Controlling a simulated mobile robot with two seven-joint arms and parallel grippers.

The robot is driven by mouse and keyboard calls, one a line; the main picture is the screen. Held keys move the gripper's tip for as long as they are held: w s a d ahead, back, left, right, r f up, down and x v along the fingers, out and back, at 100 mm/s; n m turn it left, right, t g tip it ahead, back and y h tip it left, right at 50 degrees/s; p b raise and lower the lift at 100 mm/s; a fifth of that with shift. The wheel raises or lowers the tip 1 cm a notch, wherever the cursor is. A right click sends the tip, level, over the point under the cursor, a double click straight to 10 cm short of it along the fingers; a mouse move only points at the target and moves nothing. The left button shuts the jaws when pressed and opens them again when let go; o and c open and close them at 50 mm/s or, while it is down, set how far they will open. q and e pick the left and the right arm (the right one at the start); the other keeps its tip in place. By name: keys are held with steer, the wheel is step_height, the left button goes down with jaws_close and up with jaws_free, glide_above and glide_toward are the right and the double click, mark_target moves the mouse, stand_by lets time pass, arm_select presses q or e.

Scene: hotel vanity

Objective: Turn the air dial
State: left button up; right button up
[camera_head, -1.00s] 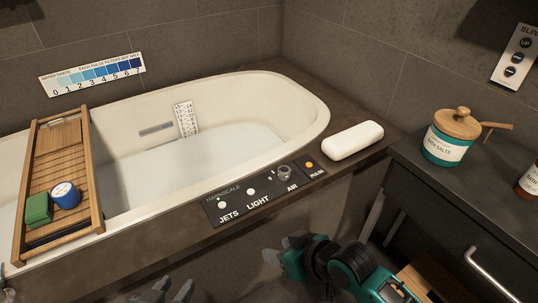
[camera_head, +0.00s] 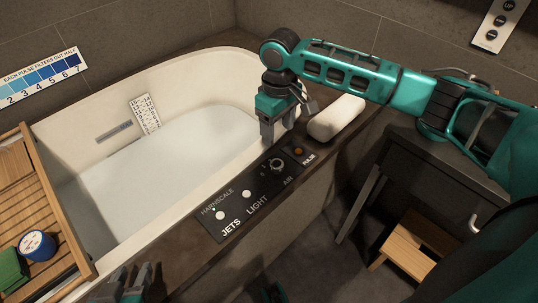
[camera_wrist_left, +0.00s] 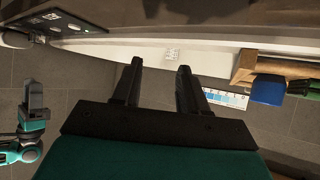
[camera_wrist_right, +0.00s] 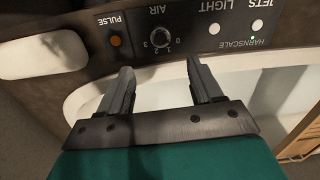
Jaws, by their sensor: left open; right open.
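The air dial (camera_head: 277,165) is a dark round knob on the black control panel (camera_head: 232,222), between the light button and the orange pulse button. In the right wrist view the dial (camera_wrist_right: 160,38) shows digits 0 to 3 around it, upside down. My right gripper (camera_head: 280,133) is open and empty, pointing down above the tub rim, just behind the dial and apart from it. In the right wrist view its fingers (camera_wrist_right: 163,80) stand on either side of the dial's column. My left gripper (camera_wrist_left: 158,68) is open and empty, low at the front left in the head view (camera_head: 130,285).
A white bolster (camera_head: 336,118) lies on the ledge right of the dial, near my right gripper. The pulse button (camera_head: 298,150) sits close beside the dial. A wooden tub tray (camera_head: 60,215) holds a blue tin (camera_head: 36,245) and a green block. A dark table stands right.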

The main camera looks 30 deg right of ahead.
mark_target(277, 163)
arm_select(q)
steer(key=f+b, duration=0.4)
steer(key=shift+s+d+f, duration=0.1)
steer(key=shift+s+d, duration=0.1)
steer(key=shift+d, duration=0.1)
arm_select(e)
step_height(277, 163, down, 11)
steer(key=shift+f, duration=0.4)
arm_select(q)
steer(key=shift+w+d, duration=0.1)
arm_select(e)
steer(key=shift+f, duration=0.25)
arm_select(q)
steer(key=shift+w+r, duration=0.3)
steer(key=shift+r, duration=0.2)
arm_select(e)
steer(key=shift+f, duration=0.1)
arm_select(q)
steer(key=shift+s+f, duration=0.1)
steer(key=shift+f, duration=0.1)
arm_select(e)
steer(key=c, duration=1)
arm_select(q)
steer(key=shift+r, duration=0.15)
arm_select(e)
steer(key=shift+c, duration=0.3)
